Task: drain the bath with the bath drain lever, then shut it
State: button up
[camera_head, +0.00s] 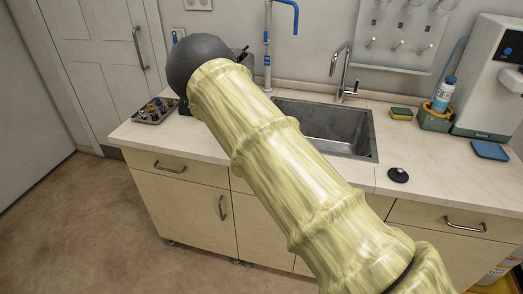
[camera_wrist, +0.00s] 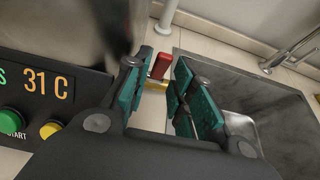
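The bath (camera_wrist: 40,95) fills the left of the wrist view, with a dark front panel, a "31 C" display, a green button marked START and a yellow button. The drain lever (camera_wrist: 161,66) has a red handle on a brass-coloured valve (camera_wrist: 156,84), low beside the bath's right side. My gripper (camera_wrist: 160,82) is open, its teal fingers apart, with the lever beyond and between the fingertips. I cannot tell whether a finger touches it. In the head view my arm hides the gripper, the lever and most of the bath.
A steel sink (camera_head: 335,125) lies right of the bath; its rim is close to my right finger. A tray of small parts (camera_head: 155,110) sits at the counter's left end. A blue-topped tap (camera_head: 283,4) and a chrome faucet (camera_head: 341,75) stand behind the sink.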

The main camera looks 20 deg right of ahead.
jog(key=shift+s+a+f+t+h+b, duration=0.1)
jog(key=shift+s+f+t+h+b, duration=0.15)
jog(key=shift+b, duration=1.35)
jog(key=shift+s+a+f+t+h+b, duration=0.15)
jog(key=shift+f+t+b, duration=0.2)
jog(key=shift+b, duration=1.25)
